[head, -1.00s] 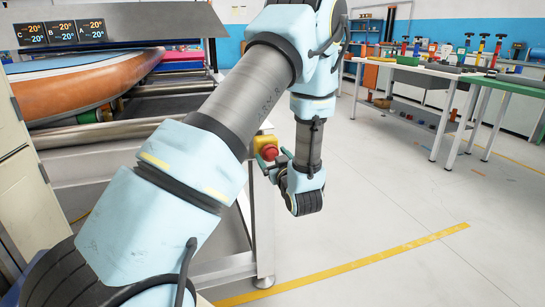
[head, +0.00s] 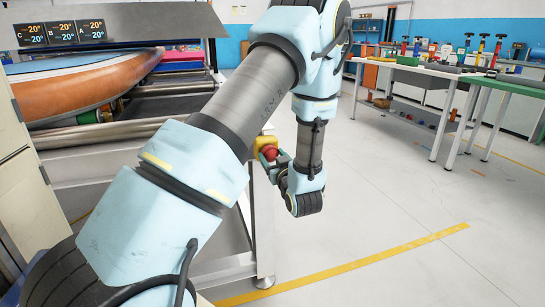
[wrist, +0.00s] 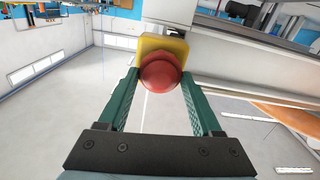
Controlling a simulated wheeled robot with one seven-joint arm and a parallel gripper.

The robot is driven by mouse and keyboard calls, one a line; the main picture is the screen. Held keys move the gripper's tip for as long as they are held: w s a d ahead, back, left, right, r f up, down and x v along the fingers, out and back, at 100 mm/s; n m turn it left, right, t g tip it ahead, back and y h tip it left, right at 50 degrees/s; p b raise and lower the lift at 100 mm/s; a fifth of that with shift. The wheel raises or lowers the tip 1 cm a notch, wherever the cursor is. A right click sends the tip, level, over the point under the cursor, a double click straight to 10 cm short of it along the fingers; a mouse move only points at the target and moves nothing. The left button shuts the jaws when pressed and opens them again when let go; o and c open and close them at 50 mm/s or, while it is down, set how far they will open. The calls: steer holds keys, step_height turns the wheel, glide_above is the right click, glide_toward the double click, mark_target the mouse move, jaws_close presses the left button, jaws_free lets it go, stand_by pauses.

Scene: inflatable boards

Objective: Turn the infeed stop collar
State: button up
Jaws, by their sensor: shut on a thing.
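The infeed stop is a red round knob with a collar (wrist: 160,72) on a yellow box (wrist: 150,46). The yellow box (head: 262,142) is fixed to the corner of the machine frame in the head view, with the red knob (head: 269,152) facing my wrist. My gripper (wrist: 160,78) has two green fingers, one on each side of the red knob, and is shut on it. In the head view my gripper (head: 276,159) is small and partly hidden by its own wrist. The yellow box looks slightly tilted relative to my fingers in the wrist view.
An orange and blue inflatable board (head: 95,85) lies on the machine at left, by metal rollers (head: 110,131). Workbenches (head: 430,75) with tools stand at the back right. The floor (head: 400,200) is clear to the right, with a yellow line (head: 360,260).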

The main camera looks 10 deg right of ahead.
steer(key=m+p, duration=0.1)
steer(key=m, duration=0.1)
steer(key=shift+r+m, duration=0.1)
steer(key=shift+m, duration=0.3)
steer(key=shift+m+p, duration=0.7)
steer(key=shift+m, duration=0.6)
steer(key=o, duration=1.4)
steer(key=shift+s+d, duration=0.1)
steer(key=s+d, duration=0.1)
steer(key=s, duration=0.9)
steer(key=shift+s+d+b, duration=0.15)
steer(key=shift+s+b, duration=0.1)
steer(key=shift+b, duration=0.1)
